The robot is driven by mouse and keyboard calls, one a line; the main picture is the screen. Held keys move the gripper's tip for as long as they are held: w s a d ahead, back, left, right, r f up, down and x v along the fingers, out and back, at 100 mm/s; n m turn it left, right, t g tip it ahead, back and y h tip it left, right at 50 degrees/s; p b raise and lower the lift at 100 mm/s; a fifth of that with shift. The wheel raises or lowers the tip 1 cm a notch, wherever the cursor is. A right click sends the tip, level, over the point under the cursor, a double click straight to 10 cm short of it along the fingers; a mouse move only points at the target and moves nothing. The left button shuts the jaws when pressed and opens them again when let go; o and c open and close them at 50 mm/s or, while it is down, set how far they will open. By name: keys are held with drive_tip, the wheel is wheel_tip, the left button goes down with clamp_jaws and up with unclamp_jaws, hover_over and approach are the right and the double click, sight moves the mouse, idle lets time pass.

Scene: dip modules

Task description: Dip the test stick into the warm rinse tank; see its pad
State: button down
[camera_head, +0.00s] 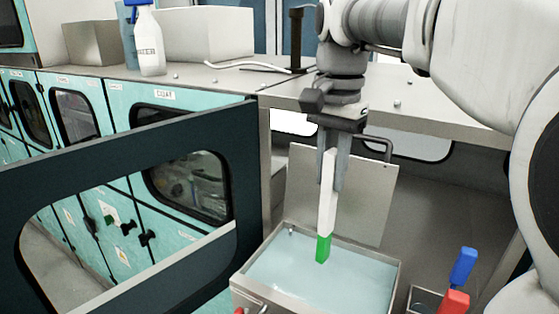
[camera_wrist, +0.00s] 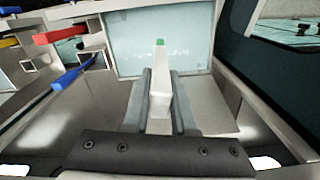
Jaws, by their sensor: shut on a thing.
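My gripper (camera_head: 333,188) is shut on the upper part of a white test stick (camera_head: 327,210), which hangs nearly upright. The stick's lower end is a green pad (camera_head: 323,247). In the wrist view the stick (camera_wrist: 160,75) runs between the two grey fingers, with its green pad (camera_wrist: 160,42) at the far end. The pad is over the open metal tank (camera_head: 393,278) of pale blue liquid (camera_head: 290,268). I cannot tell whether the pad's lower edge touches the liquid. The tank's lid (camera_head: 350,195) stands raised behind the stick.
Blue-handled (camera_head: 463,267) and red-handled (camera_head: 454,302) sticks stand right of the tank. A dark open door (camera_head: 245,150) is at the left. A counter behind holds a white bottle (camera_head: 149,45) and boxes. A red knob (camera_head: 262,311) shows at the tank's front.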

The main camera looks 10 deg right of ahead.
sight(324, 233)
drive_tip(key=shift+f+b, duration=4.65)
drive_tip(key=shift+f, duration=2)
drive_tip(key=shift+r, duration=0.15)
wheel_tip(324, 233, up, 15)
drive_tip(key=p, duration=1.3)
drive_tip(key=shift+f, duration=0.3)
